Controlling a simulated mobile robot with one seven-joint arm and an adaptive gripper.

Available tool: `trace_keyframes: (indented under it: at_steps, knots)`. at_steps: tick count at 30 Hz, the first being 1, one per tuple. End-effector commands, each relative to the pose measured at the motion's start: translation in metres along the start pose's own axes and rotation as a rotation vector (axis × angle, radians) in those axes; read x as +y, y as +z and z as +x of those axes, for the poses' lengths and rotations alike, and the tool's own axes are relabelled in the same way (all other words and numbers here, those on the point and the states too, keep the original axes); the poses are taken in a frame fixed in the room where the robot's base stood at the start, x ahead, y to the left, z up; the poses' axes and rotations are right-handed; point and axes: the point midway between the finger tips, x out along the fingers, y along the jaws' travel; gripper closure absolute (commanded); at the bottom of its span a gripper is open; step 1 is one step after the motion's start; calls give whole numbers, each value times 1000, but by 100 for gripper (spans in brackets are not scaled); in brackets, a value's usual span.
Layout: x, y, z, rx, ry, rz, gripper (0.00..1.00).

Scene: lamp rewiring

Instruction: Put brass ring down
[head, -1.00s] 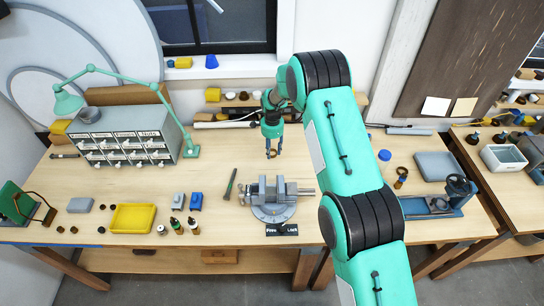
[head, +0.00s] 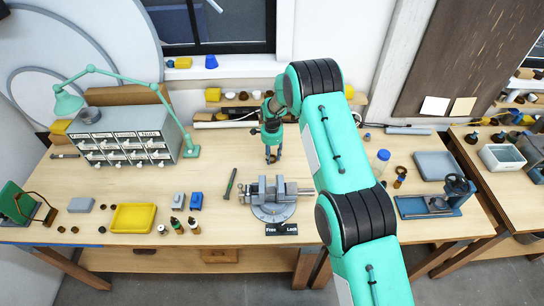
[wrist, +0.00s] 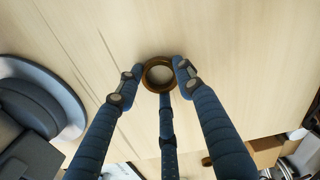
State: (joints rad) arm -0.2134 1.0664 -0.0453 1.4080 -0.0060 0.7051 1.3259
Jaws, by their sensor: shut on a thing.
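The brass ring (wrist: 158,62) is a small brown-gold ring between the fingertips in the wrist view, with the pale wood of the bench showing through its hole. My gripper (wrist: 159,75) is shut on the ring, one fingertip on each side and a third finger below it in the picture. In the head view my gripper (head: 272,158) points down over the workbench (head: 235,155), behind the vise. The ring is too small to make out clearly there. I cannot tell whether the ring touches the bench top.
The grey vise (head: 272,197) stands in front of my gripper, with a screwdriver (head: 230,184) to its left. A drawer cabinet (head: 125,135) and green lamp (head: 70,102) stand at the left. A yellow tray (head: 133,218) lies front left. Bare wood surrounds my gripper.

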Motion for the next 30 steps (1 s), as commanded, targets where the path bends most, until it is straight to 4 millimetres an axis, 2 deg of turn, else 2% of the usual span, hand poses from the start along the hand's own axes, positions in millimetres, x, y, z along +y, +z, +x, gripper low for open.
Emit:
trace_keyframes:
  at_steps: [7, 8, 10, 23, 30]
  knots:
    - [0, 0, 4, 0, 0, 0, 84]
    - [0, 0, 3, 0, 0, 0, 59]
    - [0, 0, 3, 0, 0, 0, 45]
    - [0, 0, 1, 0, 0, 0, 44]
    - [-1, 0, -12, 1, -3, 0, 44]
